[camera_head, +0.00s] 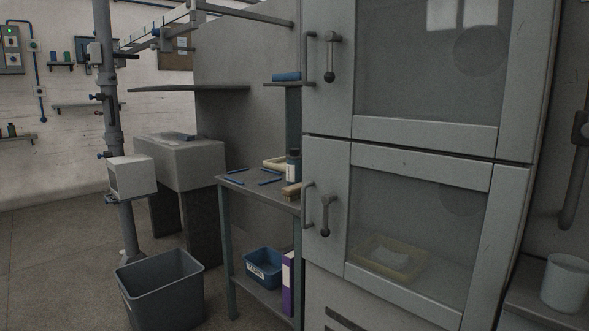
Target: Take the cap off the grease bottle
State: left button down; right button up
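A small dark bottle (292,167) with a pale label stands upright at the back right of a narrow grey table, right beside the cabinet. It may be the grease bottle, but it is too small to read. Its top is dark, and I cannot make out the cap clearly. Neither of my grippers is in view.
The table (231,181) also holds blue tools, a tray (274,163) and a brush-like block (291,190). A tall grey cabinet (327,149) with shut doors stands at its right. A blue bin (262,268) sits below. A waste bin (160,290) stands on the floor.

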aim_at(293, 164)
jog(key=z, duration=0.3)
jog(key=i+j+z, duration=0.1)
jog(key=j+z, duration=0.25)
jog(key=i+j+z, duration=0.1)
jog(key=z, duration=0.3)
jog(key=j+z, duration=0.65)
jog(key=j, duration=0.85)
